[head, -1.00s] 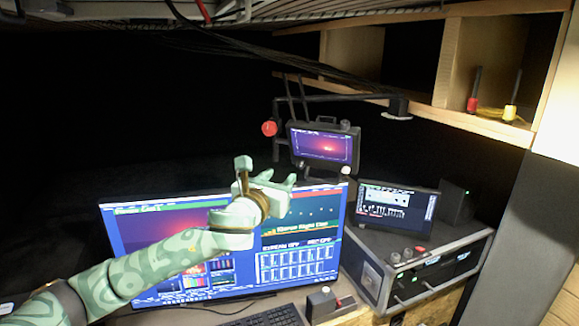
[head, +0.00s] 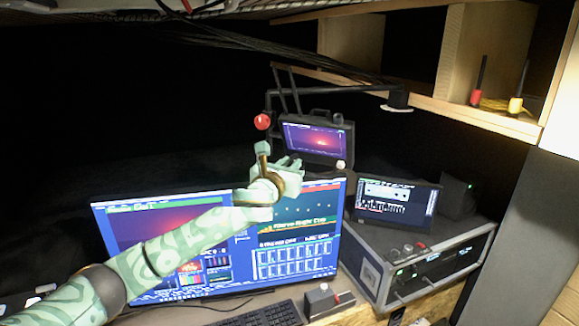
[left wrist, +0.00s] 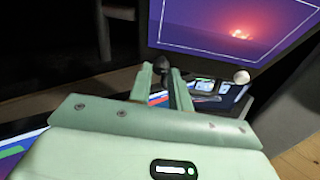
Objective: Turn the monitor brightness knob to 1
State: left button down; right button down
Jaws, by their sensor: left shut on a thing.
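The small monitor (head: 316,141) hangs on an arm above the desk and shows a purple-red picture. My left gripper (head: 293,162) is at its lower left corner in the head view. In the left wrist view the left gripper (left wrist: 166,80) is shut on a small dark round knob (left wrist: 161,64) at its fingertips, just below and left of the screen. A pale round knob (head: 341,164) sits at the monitor's lower right and also shows in the left wrist view (left wrist: 242,77). Knob markings are too small to read. My right gripper is not in view.
A large desktop monitor (head: 300,225) stands below my arm, with a keyboard (head: 262,315) in front. A red ball (head: 262,121) is left of the small monitor. A rack case (head: 420,260) with a second screen (head: 393,203) stands at right. Wooden shelves (head: 450,60) are above.

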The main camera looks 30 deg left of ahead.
pick_arm(q)
jog(key=shift+s+d+f, duration=0.1)
jog(key=shift+d+f, duration=0.05)
jog(key=shift+d, duration=0.2)
jog(key=shift+f, duration=0.1)
